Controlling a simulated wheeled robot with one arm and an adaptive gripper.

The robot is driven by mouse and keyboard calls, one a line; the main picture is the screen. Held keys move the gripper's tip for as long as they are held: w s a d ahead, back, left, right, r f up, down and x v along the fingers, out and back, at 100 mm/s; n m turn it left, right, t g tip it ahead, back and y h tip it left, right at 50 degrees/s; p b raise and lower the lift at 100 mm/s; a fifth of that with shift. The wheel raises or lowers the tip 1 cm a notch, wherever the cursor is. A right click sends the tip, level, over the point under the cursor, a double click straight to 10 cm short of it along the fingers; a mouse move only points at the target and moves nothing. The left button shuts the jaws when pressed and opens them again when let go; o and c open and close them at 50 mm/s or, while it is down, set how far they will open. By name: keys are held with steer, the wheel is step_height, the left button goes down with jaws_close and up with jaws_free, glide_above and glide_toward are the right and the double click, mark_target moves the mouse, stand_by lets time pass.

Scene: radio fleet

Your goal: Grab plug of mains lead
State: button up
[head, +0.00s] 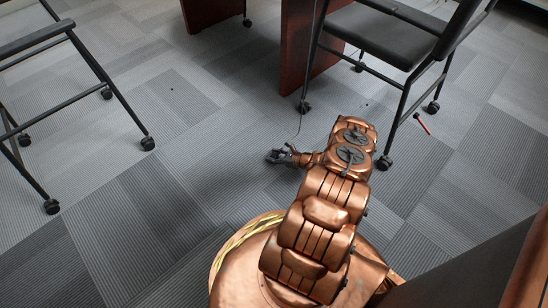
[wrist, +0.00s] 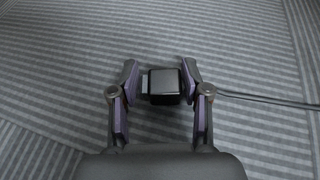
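The plug (wrist: 165,86) is a small black block in the wrist view, with pale prongs on its left side. It lies between the two fingertips of my gripper (wrist: 161,80). The fingers lean in close on both sides of it; whether they press on it I cannot tell. The thin dark lead (wrist: 265,98) runs off to the right from behind the right finger. In the head view my gripper (head: 280,157) is low over the carpet, and the lead (head: 300,123) runs up from it towards the desk. The plug is not clear there.
A dark wooden desk (head: 297,55) stands behind my gripper. A black wheeled chair (head: 385,35) is at the upper right, and another chair frame (head: 95,65) is at the left. A small red object (head: 423,124) lies on the floor. The carpet left of my gripper is clear.

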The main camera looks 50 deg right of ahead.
steer(key=c, duration=0.6)
steer(key=shift+c, duration=0.2)
